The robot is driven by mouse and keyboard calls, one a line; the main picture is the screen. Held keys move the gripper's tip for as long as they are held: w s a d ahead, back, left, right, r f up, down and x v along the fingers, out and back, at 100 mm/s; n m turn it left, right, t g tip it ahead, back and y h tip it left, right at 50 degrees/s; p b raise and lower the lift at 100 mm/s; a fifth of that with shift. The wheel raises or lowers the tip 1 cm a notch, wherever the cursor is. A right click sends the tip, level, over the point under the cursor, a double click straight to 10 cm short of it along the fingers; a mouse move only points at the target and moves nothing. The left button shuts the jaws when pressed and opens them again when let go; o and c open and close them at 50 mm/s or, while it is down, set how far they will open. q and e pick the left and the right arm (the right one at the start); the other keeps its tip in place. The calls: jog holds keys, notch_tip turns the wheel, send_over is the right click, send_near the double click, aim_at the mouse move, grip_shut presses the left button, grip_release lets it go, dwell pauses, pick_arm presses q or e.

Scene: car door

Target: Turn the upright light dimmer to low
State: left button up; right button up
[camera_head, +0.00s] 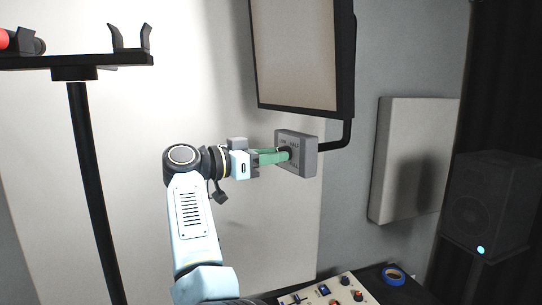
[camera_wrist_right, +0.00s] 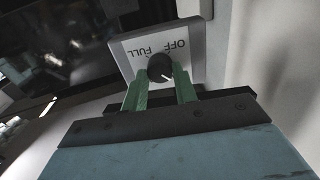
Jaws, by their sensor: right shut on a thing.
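The light dimmer is a grey box (camera_head: 309,160) mounted upright beside a framed panel, in the middle of the head view. In the right wrist view its face plate (camera_wrist_right: 128,62) shows the words FULL and OFF upside down, with a round black knob (camera_wrist_right: 160,68) and a light pointer mark on it. My right gripper (camera_head: 286,155) reaches it from the left, its green fingers closed around the knob. The fingers also show in the right wrist view (camera_wrist_right: 162,88), one on each side of the knob. The left gripper is not seen.
A framed panel (camera_head: 300,55) hangs just above the dimmer, with a black bent arm (camera_head: 347,130) beside it. A black stand (camera_head: 85,150) is at left. A control panel (camera_head: 325,292) and blue tape roll (camera_head: 393,275) are below. A speaker (camera_head: 490,200) stands at right.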

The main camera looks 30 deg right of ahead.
jog(key=o, duration=1)
jog(key=shift+c, duration=0.2)
jog(key=a+b, duration=0.2)
jog(key=a, duration=0.5)
jog(key=shift+w+a, duration=0.2)
jog(key=shift+a, duration=0.05)
